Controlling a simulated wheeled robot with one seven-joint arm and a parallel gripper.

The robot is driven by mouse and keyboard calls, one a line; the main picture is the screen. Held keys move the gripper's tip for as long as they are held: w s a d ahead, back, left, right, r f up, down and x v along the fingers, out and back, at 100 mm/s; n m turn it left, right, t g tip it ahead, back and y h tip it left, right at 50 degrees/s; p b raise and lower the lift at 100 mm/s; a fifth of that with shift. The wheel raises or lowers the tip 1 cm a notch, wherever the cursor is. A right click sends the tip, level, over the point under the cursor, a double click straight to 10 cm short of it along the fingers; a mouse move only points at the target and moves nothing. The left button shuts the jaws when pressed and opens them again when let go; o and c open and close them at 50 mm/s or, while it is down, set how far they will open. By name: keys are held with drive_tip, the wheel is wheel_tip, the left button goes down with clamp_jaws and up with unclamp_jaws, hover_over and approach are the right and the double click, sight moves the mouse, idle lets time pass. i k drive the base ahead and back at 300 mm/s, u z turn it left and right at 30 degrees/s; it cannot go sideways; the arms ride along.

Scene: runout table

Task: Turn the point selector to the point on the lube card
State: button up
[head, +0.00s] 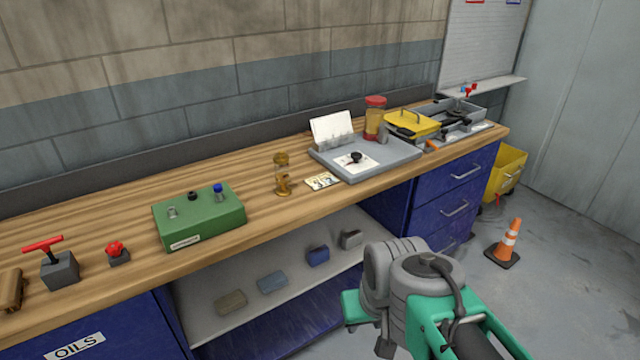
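A black knob (355,157) sits on a white dial plate (344,165) in a grey tray on the bench; it looks like the point selector. Its pointing direction is too small to read. A white card (332,127) stands tilted in a grey holder at the back of that tray. A small printed card (322,181) lies flat on the wood in front of the tray. Which one is the lube card I cannot tell, and no writing is legible. My gripper (366,328) is low at right, in front of the bench, apart from these things; its fingers are not clearly shown.
A brass-coloured fitting (282,176) stands left of the small card. A green box (199,217), a red T-handle (44,244) and a red knob (115,249) are further left. A red-lidded jar (374,118) and yellow case (411,124) stand behind right. An orange cone (507,244) is on the floor.

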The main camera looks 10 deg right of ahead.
sight(356, 155)
drive_tip(key=z, duration=0.85)
drive_tip(key=i, duration=1.6)
drive_tip(key=u, duration=0.65)
drive_tip(key=i, duration=0.35)
drive_tip(key=u, duration=0.4)
